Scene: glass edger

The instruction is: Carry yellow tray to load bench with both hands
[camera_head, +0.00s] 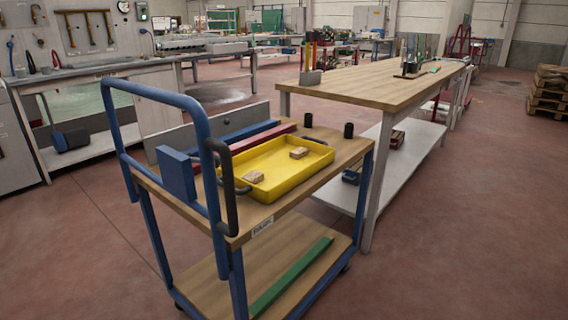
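A shallow yellow tray (277,182) lies on the upper wooden shelf of a blue-framed cart (262,225). Neither of my grippers is in view, and nothing is seen holding the tray.
The cart's blue push handle (150,88) rises at the near left, with a dark curved piece (228,190) beside the tray. Open floor (470,220) lies right; pallets (549,92) stand farther back.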

